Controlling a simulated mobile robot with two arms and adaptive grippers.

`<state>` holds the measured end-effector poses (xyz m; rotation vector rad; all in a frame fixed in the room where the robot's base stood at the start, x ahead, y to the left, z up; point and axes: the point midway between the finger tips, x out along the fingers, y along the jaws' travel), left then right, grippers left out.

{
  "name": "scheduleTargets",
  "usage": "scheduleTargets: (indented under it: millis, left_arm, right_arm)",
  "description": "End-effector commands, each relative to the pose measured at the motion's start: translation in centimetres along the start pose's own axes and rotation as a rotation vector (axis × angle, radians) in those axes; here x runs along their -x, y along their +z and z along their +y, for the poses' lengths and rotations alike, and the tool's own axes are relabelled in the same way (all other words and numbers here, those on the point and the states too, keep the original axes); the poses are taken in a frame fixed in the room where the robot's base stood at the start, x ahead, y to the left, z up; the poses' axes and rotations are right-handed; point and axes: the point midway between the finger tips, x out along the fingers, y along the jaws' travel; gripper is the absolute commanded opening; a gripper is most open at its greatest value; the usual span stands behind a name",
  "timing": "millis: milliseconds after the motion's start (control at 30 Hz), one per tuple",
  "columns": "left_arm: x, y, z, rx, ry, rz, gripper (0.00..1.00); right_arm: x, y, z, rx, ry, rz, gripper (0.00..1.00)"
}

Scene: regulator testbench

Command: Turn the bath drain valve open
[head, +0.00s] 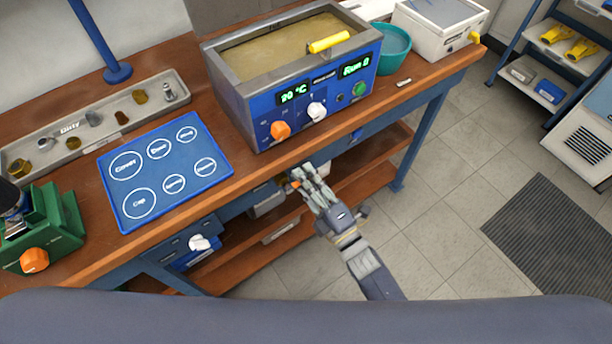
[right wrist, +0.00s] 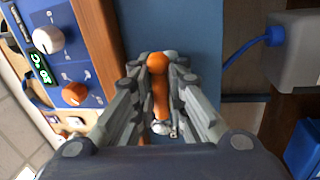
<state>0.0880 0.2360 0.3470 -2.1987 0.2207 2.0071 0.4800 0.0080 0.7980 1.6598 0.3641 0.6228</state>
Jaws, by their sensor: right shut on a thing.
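The bath (head: 290,75) is a blue and steel tank on the bench, with a display, an orange knob (head: 280,130) and a white knob (head: 317,111) on its front. Below the bench edge, my right gripper (head: 303,183) is shut on an orange lever, which I take for the drain valve handle. In the right wrist view the orange lever (right wrist: 159,88) with its round end lies between the fingers. A pale metal part (right wrist: 160,128) shows at its near end. The fingers hide much of the valve. My left gripper is not in view.
A blue mat (head: 165,165) with labelled circles and a long tray (head: 88,118) of small parts lie on the bench. A green fixture (head: 55,225) stands at the left. A teal bowl (head: 393,48) is right of the bath.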

Motion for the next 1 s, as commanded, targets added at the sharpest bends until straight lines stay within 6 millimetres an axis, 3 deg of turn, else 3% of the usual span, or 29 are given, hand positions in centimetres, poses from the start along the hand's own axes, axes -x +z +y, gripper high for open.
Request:
scheduleTargets:
  millis: [467, 1000]
  left_arm:
    - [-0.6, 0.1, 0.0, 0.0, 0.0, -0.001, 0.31]
    - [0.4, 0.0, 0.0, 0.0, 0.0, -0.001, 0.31]
  right_arm:
    - [0.6, -0.5, -2.1, -0.402, -0.004, -0.082, 0.0]
    - [1.0, -2.0, -4.0, -0.906, -0.007, -0.185, 0.0]
